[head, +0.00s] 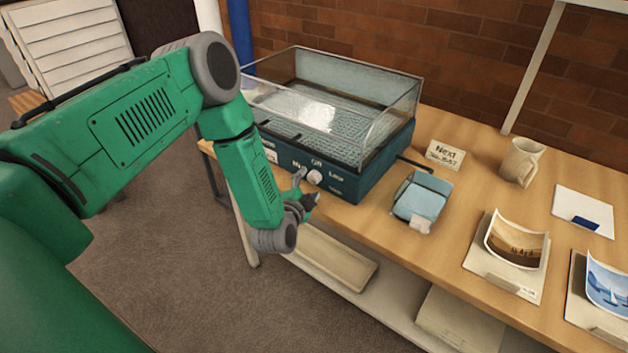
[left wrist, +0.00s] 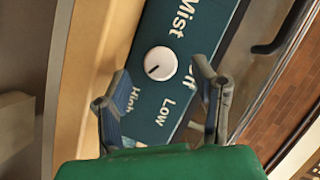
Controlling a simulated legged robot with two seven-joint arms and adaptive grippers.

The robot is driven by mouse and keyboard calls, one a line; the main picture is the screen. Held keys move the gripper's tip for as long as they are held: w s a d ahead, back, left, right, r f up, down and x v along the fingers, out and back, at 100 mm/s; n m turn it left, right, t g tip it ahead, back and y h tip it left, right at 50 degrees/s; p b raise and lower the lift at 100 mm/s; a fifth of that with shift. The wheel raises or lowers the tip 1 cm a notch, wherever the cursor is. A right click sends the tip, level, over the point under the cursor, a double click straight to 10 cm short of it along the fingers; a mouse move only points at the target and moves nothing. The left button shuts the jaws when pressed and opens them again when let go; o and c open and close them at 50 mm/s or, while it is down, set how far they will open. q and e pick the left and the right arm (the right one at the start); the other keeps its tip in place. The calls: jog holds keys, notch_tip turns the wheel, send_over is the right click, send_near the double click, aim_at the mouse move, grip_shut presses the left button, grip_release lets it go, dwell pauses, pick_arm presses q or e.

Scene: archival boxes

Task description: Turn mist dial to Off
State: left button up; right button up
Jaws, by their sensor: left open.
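The mist dial (head: 315,177) is a round white knob on the dark teal front panel of a clear-walled tank (head: 345,185). In the left wrist view the dial (left wrist: 161,62) has a dark pointer mark aimed to the lower left, toward the "High" label. "Off" lies to its right there, partly hidden by a finger, and "Low" below. My left gripper (head: 306,189) is open in front of the panel. In the left wrist view its fingers (left wrist: 160,67) stand on either side of the dial, with gaps to it; contact does not show.
The tank stands on a wooden table (head: 400,235) near a brick wall. To its right are a blue tray (head: 420,199), a "Next" card (head: 445,154), a mug (head: 522,161) and photo prints (head: 515,245). A lower shelf (head: 350,298) holds boxes. Carpet lies before the table.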

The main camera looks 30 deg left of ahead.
pick_arm(q)
jog(key=shift+w+a+f, duration=0.2)
jog(key=shift+w+a, duration=0.2)
jog(key=shift+w, duration=0.1)
jog(key=shift+w+a+f, duration=0.15)
jog(key=shift+w+a, duration=0.25)
jog(key=shift+w, duration=0.25)
jog(key=shift+w+d+r, duration=0.1)
jog(key=shift+d+r, duration=0.05)
jog(key=shift+d, duration=0.4)
jog(key=shift+w+d+r, duration=0.1)
jog(key=shift+d, duration=0.55)
jog(key=shift+c, duration=0.8)
jog(key=c, duration=0.6)
jog(key=shift+s+a, duration=0.15)
jog(key=shift+a, duration=0.05)
jog(key=c, duration=0.4)
jog(key=shift+o, duration=0.2)
jog(key=shift+a+f, duration=0.3)
jog(key=shift+a, duration=0.3)
jog(key=shift+d, duration=0.1)
pick_arm(e)
jog(key=shift+s, duration=0.1)
